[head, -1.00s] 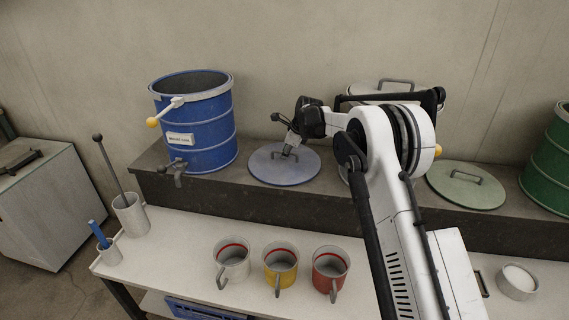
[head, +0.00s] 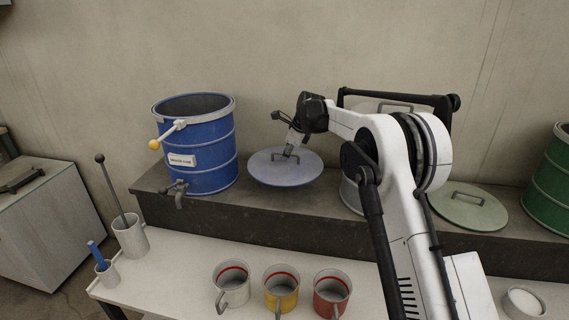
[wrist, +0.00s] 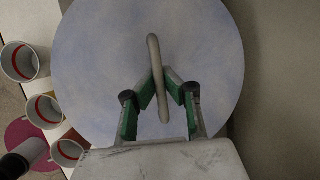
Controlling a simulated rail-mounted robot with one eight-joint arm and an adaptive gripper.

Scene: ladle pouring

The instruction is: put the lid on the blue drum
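The blue drum (head: 205,150) stands open on the dark shelf at the left, upright, with a tap low on its front and a yellow-knobbed lever on its side. The blue-grey lid (head: 262,171) hangs level, a little above the shelf, right of the drum and below its rim. My gripper (head: 288,153) is over the lid's middle, shut on its bar handle (wrist: 153,50). In the wrist view my gripper (wrist: 162,76) has a green-padded finger on each side of the handle, and the lid (wrist: 90,60) fills the middle.
A pale pot is partly hidden behind my arm. A green-grey lid (head: 468,212) and a green drum (head: 551,180) are at the right. Several mugs, including a yellow one (head: 281,293), stand on the lower white table (head: 185,262). Wall behind.

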